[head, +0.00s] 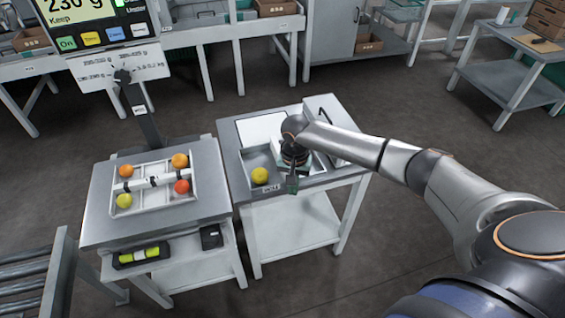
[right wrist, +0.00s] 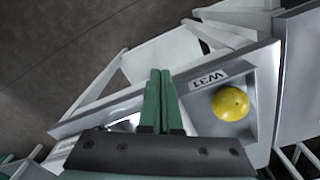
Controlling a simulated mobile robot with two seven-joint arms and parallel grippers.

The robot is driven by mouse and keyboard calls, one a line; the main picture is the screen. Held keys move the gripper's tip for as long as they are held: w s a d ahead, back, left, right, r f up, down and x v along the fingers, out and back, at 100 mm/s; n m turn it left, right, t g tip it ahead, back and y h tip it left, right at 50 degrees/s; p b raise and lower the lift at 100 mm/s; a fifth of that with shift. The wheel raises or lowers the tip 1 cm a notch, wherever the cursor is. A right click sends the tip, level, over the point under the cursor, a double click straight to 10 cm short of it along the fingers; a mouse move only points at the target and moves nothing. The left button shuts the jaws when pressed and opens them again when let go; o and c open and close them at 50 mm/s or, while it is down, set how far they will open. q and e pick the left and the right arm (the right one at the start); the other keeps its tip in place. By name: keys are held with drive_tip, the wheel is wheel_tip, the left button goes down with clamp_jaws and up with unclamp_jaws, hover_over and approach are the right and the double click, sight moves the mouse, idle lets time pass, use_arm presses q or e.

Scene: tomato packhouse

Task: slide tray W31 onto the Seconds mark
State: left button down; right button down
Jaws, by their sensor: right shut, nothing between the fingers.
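Tray W31 (head: 262,159) is a shallow grey tray on the right-hand table, holding one yellow tomato (head: 260,175). My right gripper (head: 292,187) points down at the tray's near wall, right of the label. Its green fingers (right wrist: 160,75) are together and empty, crossing the wall in the wrist view; contact is unclear. A plain white area (head: 262,128) lies behind the tray; I cannot read any Seconds mark. My wrist hides the tray's right part. My left gripper is out of view.
Left of this table, a scale table (head: 95,225) bears a divided white tray (head: 153,196) with several tomatoes, under a display (head: 100,22). A narrow gap separates the tables. A dark, curved thing (head: 325,113) stands at the back right of the tray's table.

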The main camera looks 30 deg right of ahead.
drive_tip(key=shift+w+d+b, duration=0.2)
drive_tip(key=shift+w+b, duration=0.15)
drive_tip(key=shift+w, duration=0.35)
drive_tip(key=shift+w+d+b, duration=0.15)
drive_tip(key=shift+w+b, duration=0.15)
drive_tip(key=shift+w, duration=0.35)
drive_tip(key=shift+w+d+b, duration=0.15)
drive_tip(key=shift+w+b, duration=0.35)
drive_tip(key=shift+w, duration=0.2)
drive_tip(key=shift+w+d+b, duration=0.15)
drive_tip(key=shift+w+b, duration=0.3)
drive_tip(key=shift+w, duration=0.25)
